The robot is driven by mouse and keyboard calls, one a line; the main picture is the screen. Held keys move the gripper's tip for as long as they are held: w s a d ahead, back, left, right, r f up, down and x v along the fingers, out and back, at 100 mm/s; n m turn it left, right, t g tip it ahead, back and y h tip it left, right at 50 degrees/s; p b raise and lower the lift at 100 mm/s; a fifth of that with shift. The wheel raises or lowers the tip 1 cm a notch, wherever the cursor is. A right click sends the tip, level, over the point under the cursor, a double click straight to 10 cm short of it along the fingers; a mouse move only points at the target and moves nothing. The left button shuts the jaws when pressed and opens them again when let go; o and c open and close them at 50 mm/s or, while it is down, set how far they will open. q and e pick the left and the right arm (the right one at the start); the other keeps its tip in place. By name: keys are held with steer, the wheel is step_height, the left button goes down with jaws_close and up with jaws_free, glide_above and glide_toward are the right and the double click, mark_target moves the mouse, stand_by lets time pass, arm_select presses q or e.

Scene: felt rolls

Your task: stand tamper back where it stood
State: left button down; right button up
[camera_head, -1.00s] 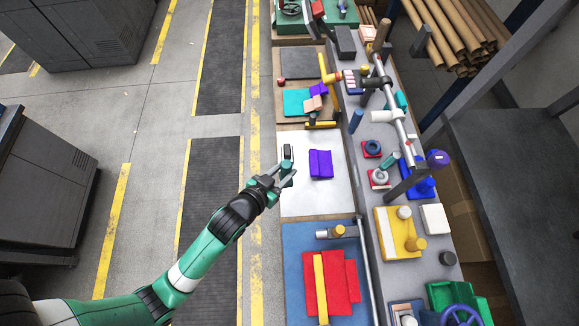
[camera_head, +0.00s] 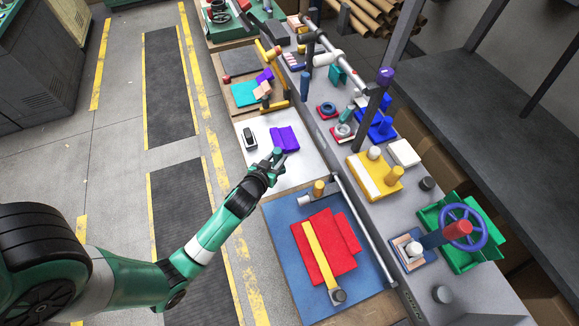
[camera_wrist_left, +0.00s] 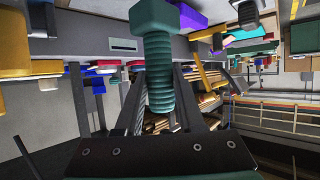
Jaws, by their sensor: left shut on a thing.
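My left gripper (camera_head: 274,164) is shut on a dark teal tamper (camera_head: 277,154), over the near right part of the white mat (camera_head: 310,172). In the left wrist view the tamper (camera_wrist_left: 155,50) shows large, with a many-sided block at one end and a ribbed handle between the fingers (camera_wrist_left: 160,100). In the head view it is small and partly hidden by the gripper. I cannot tell its height above the mat. A folded purple felt (camera_head: 285,139) lies just beyond it. My right gripper is not in view.
A black and grey device (camera_head: 249,138) stands on the white mat's left. A blue mat (camera_head: 290,275) with red felt (camera_head: 320,240) lies nearer. A grey rail (camera_head: 362,230) runs along the right. The grey bench (camera_head: 470,290) holds a yellow block (camera_head: 368,175) and a blue handwheel (camera_head: 463,222).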

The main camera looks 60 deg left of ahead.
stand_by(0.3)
arm_select(q)
step_height(320, 180, down, 6)
steer(key=b, duration=0.5)
steer(key=shift+f+b, duration=0.55)
steer(key=shift+b, duration=0.05)
stand_by(0.4)
steer(key=shift+c, duration=2.2)
jaws_free()
steer(key=shift+s, duration=0.1)
steer(key=p+v, duration=0.1)
steer(key=v, duration=1)
steer(key=shift+s+d+r+p, duration=0.15)
steer(key=shift+d+r+p, duration=0.05)
steer(key=shift+p, duration=0.1)
